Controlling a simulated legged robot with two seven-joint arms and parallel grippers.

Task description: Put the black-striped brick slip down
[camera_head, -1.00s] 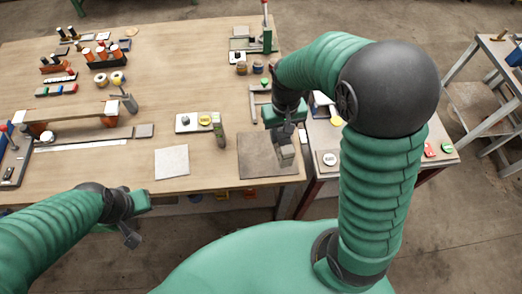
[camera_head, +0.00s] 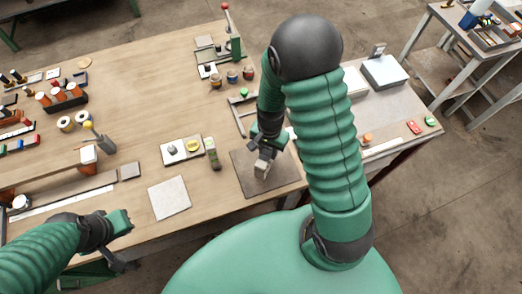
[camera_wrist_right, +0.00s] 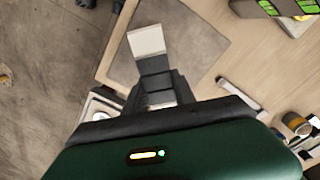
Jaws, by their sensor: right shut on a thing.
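My right gripper (camera_head: 265,155) is shut on a small pale slip (camera_head: 262,169), pointing down over the grey-brown mat (camera_head: 284,178). In the right wrist view the slip (camera_wrist_right: 147,41) shows as a pale block at the fingertips, with the mat (camera_wrist_right: 205,50) behind it. I cannot make out a black stripe on it, nor whether it touches the mat. My left gripper (camera_head: 123,246) is near the table's front edge at lower left, away from the slip; its jaw opening is not clear.
A pale square tile (camera_head: 169,197) lies left of the mat. A grey angle bar (camera_head: 236,116) lies behind the mat. The mat's front part is bare.

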